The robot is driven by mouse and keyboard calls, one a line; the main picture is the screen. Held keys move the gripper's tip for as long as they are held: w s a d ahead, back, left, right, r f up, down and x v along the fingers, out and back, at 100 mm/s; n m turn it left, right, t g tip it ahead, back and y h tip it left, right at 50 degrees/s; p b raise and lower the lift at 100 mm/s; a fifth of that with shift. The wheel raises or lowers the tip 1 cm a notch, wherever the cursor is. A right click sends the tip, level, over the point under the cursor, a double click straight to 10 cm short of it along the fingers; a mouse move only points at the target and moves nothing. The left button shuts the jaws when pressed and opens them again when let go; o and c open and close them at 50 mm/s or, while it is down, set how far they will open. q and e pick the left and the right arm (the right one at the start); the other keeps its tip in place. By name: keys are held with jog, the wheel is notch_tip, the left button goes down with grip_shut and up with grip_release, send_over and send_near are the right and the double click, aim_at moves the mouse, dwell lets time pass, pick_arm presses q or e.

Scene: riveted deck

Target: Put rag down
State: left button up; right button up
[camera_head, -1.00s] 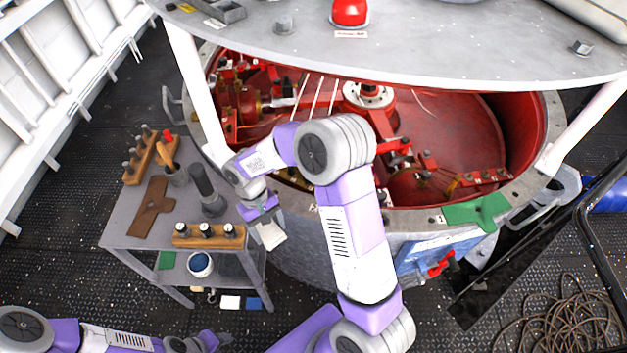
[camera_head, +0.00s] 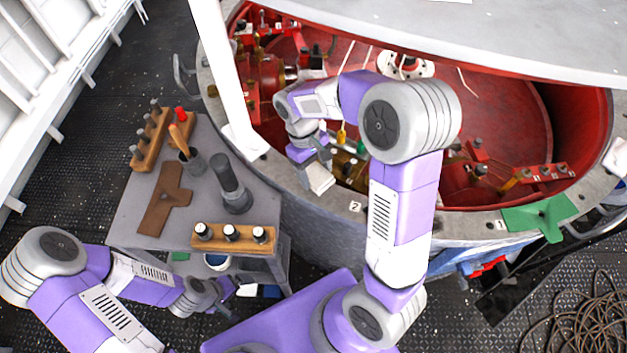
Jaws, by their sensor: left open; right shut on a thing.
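My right gripper (camera_head: 310,157) is shut on a small pale, whitish piece that looks like the rag (camera_head: 320,179). The rag hangs just below the gripper, over the near left inside of the red-lined round housing (camera_head: 350,206), near its rim. Whether it touches anything below is unclear. My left gripper (camera_head: 228,288) is open, low beside the front of the grey cart; its fingers are small and partly hard to make out. A green cloth (camera_head: 540,216) drapes over the housing's rim at the right.
The cart also bears a wooden block with white-topped pegs (camera_head: 234,238), a dark cylinder (camera_head: 232,187), a cup with a wooden handle (camera_head: 190,160) and a peg rack (camera_head: 150,138). A pale post (camera_head: 225,80) stands left of my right gripper. Coiled rope (camera_head: 585,325) lies on the deck.

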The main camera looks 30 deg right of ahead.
aim_at(315, 184)
notch_tip(315, 184, down, 5)
jog(key=shift+f+b, duration=0.1)
jog(key=shift+b, duration=0.55)
jog(key=shift+f, duration=0.3)
jog(key=o, duration=0.9)
jog(key=shift+o, duration=0.2)
jog(key=shift+s+a+f, duration=0.1)
jog(key=p+v, duration=0.3)
jog(key=v, duration=1)
jog(key=shift+f, duration=0.1)
